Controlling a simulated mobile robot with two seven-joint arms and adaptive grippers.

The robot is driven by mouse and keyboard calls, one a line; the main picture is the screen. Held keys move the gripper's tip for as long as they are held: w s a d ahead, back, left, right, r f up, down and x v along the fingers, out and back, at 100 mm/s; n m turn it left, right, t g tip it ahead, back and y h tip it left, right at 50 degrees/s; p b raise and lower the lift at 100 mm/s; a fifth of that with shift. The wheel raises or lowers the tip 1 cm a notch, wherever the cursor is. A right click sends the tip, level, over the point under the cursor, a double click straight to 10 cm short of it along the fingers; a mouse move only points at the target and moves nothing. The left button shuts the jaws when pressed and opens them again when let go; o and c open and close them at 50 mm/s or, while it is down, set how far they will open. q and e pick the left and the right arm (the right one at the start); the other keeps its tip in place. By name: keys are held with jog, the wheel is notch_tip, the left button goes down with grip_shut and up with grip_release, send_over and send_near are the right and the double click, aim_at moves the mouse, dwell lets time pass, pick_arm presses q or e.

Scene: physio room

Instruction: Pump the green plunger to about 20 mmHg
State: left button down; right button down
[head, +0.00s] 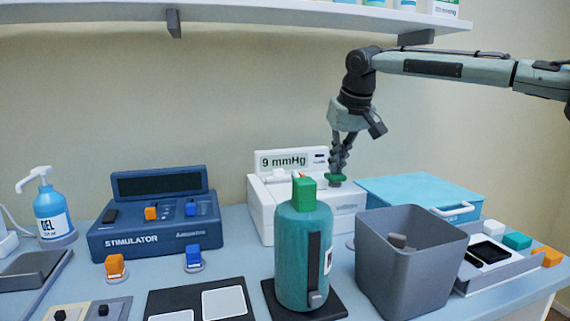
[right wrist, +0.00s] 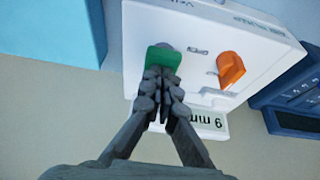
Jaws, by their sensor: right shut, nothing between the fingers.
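The white pump unit (head: 263,206) stands at the back of the table, and its display (head: 284,162) reads 9 mmHg. The green plunger (head: 336,178) is on the right of the unit's top. It also shows in the right wrist view (right wrist: 164,57), next to an orange knob (right wrist: 230,69). My right gripper (head: 339,170) is shut and points down with its fingertips at the green plunger. In the right wrist view the fingertips (right wrist: 164,74) meet the plunger's edge; nothing is held between them. My left gripper is not in view.
A teal bottle with a green cap (head: 304,250) stands in front of the pump unit. A grey bin (head: 410,265) is to its right and a blue case (head: 420,195) behind that. The blue stimulator (head: 155,220) is at left. A shelf (head: 230,18) hangs above.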

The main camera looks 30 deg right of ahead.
jog(key=shift+f, duration=0.4)
jog(key=shift+r, duration=0.15)
jog(key=shift+r+p, duration=0.3)
jog(key=shift+r, duration=1.95)
jog(key=shift+f, duration=2.2)
jog(key=shift+r, duration=2.25)
jog(key=shift+r, duration=2.5)
jog(key=shift+f, duration=0.1)
